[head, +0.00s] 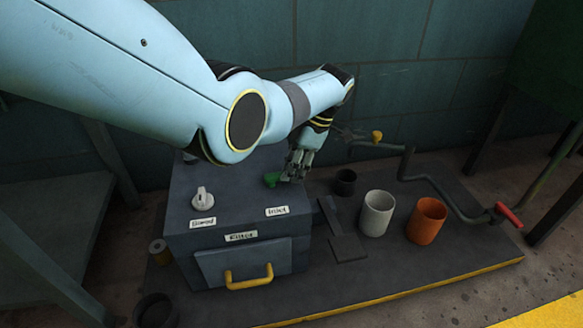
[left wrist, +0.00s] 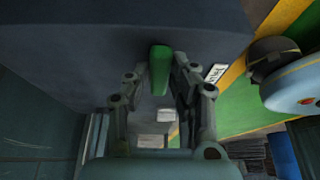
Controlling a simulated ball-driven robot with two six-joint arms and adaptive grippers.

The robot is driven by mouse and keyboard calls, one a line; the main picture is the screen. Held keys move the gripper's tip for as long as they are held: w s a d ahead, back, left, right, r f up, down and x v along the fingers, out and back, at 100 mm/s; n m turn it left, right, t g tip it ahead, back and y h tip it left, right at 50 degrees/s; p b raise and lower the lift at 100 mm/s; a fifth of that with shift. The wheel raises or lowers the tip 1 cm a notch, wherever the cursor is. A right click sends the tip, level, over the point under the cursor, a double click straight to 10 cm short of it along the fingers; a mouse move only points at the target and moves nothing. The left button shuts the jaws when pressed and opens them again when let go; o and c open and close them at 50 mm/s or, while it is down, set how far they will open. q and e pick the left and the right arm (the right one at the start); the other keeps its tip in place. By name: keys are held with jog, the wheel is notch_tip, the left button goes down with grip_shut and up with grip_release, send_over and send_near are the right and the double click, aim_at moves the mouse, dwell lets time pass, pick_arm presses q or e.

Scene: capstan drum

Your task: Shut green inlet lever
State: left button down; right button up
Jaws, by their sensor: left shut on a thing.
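The green inlet lever (head: 272,179) sits on top of a dark grey box, behind the label "Inlet" (head: 277,211). My left gripper (head: 293,178) comes down at the lever from above and behind, at the box's right side. In the left wrist view the green lever (left wrist: 159,68) lies between the fingers of my left gripper (left wrist: 161,85), which is shut on it. The lever's base is partly hidden by the fingers. My right gripper is not in view.
A white knob (head: 202,198) stands on the box's left. A yellow handle (head: 249,277) is on the front door. To the right are a grey cup (head: 377,213), an orange cup (head: 427,220), a dark cup (head: 345,182) and a crank with a red grip (head: 508,214).

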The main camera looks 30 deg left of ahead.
pick_arm(q)
jog(key=c, duration=1.2)
grip_release()
jog(key=shift+o, duration=0.2)
jog(key=v, duration=1.2)
jog(key=shift+f, duration=0.1)
